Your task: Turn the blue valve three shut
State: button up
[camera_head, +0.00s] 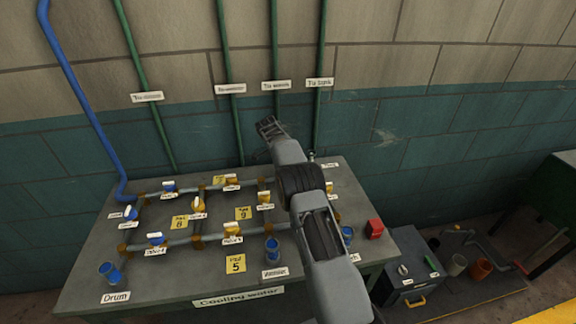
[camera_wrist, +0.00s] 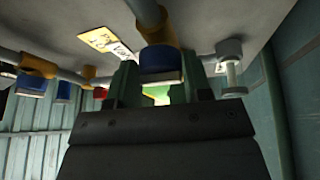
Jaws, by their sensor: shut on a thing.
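My gripper (camera_wrist: 160,90) shows at the lower middle of the wrist view, its two dark green fingers close on either side of a blue valve handle (camera_wrist: 161,63). The handle sits on a yellow valve body (camera_wrist: 153,24) on a grey pipe. The finger contact is partly hidden, and I cannot read this valve's number. In the head view my arm crosses the right part of the pipe table and hides the part behind it. There I cannot make out the fingers or the held handle clearly.
The grey table (camera_head: 90,258) carries pipes, several labelled valves and yellow cards, one reading 5 (camera_head: 236,264). A blue pipe (camera_head: 78,90) and green pipes run up the wall. A red block (camera_head: 374,228) is at the table's right. A grey box (camera_head: 408,283) stands right of the table.

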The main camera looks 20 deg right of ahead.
jog(key=shift+m, duration=0.3)
dwell(0.4)
jog(key=o, duration=0.9)
jog(key=shift+w, duration=0.1)
jog(key=shift+c, duration=0.2)
jog(key=p+v, duration=1.3)
jog(key=shift+w+r, duration=0.2)
jog(key=shift+r, duration=0.2)
